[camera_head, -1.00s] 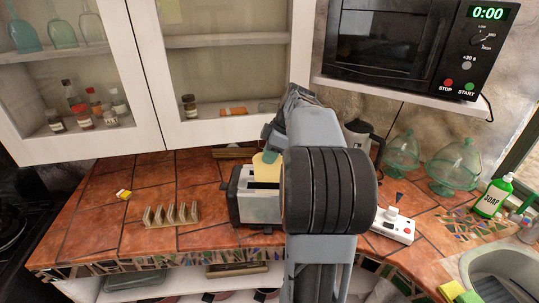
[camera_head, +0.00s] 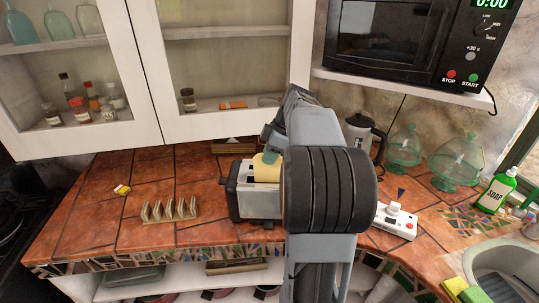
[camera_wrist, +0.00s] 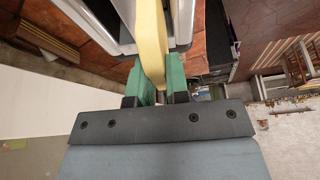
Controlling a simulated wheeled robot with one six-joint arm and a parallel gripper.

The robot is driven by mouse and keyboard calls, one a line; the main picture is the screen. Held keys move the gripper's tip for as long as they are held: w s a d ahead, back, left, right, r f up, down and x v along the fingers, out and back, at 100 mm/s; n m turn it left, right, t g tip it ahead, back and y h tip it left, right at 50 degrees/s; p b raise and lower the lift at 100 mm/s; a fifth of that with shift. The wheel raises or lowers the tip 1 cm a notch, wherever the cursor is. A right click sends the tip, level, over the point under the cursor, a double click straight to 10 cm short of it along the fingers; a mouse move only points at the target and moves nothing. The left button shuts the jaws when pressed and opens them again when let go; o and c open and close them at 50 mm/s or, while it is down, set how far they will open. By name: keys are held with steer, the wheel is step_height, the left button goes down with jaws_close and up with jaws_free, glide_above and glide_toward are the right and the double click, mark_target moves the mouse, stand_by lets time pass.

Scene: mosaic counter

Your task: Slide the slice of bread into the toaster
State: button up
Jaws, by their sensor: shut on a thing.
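The toaster (camera_head: 256,203) is a silver and black box on the tiled counter, partly hidden behind my arm. The pale yellow slice of bread (camera_head: 266,168) stands upright at the toaster's top, its lower part appearing to be inside a slot. In the wrist view the slice (camera_wrist: 151,45) extends between the toaster's silver sides (camera_wrist: 183,22). My gripper (camera_wrist: 158,85) is shut on the slice, with a green finger on each side of it. In the head view my arm hides most of the gripper and the toaster's right end.
A toast rack (camera_head: 170,209) and a small yellow-white item (camera_head: 122,190) lie left on the counter. A white device with a lever (camera_head: 396,222), glass domes (camera_head: 456,163) and a coffee pot (camera_head: 362,133) are to the right. A microwave (camera_head: 400,45) hangs above. Counter left of the toaster is mostly clear.

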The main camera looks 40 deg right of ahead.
steer(key=shift+f+b, duration=0.8)
steer(key=shift+f, duration=0.25)
steer(key=o, duration=0.4)
steer(key=shift+o, duration=0.3)
steer(key=o, duration=0.5)
steer(key=shift+r, duration=0.15)
steer(key=v, duration=1.3)
steer(key=shift+r+p, duration=0.3)
steer(key=shift+p, duration=0.1)
